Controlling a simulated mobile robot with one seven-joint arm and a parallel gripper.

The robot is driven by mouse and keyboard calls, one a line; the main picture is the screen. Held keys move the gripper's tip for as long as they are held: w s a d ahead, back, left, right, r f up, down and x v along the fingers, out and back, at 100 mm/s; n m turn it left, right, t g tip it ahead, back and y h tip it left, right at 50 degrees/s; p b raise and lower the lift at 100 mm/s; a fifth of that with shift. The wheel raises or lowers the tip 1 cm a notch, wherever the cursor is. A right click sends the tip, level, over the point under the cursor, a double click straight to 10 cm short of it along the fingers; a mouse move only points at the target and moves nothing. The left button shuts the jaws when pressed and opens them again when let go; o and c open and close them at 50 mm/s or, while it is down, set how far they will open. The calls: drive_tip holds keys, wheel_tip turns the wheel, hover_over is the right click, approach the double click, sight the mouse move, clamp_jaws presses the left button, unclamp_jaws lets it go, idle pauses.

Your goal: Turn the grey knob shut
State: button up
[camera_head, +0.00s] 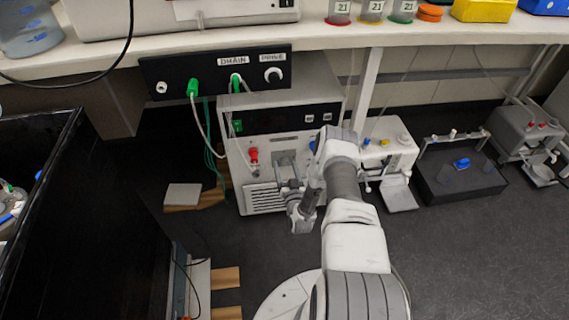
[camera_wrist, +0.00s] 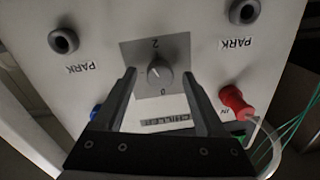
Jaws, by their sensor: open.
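The grey knob (camera_wrist: 159,73) is a small round dial on a square grey plate (camera_wrist: 178,51) marked 2 and 0. It is on the front of the pale chiller box (camera_head: 323,117), whose label (camera_wrist: 167,122) reads upside down in the wrist view. The small pale mark on the knob is too blurred to read its setting surely. My gripper (camera_wrist: 159,76) is open, with one finger on each side of the knob and gaps between.
A red connector (camera_wrist: 236,102) with a hose sits right of my fingers, and a blue connector (camera_wrist: 96,111) sits left. Two PARK sockets (camera_wrist: 63,40) (camera_wrist: 243,11) flank the plate. A black panel (camera_head: 215,72) with green plugs hangs above the chiller.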

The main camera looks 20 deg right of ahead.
drive_tip(key=shift+w, duration=0.2)
clamp_jaws()
idle(0.4)
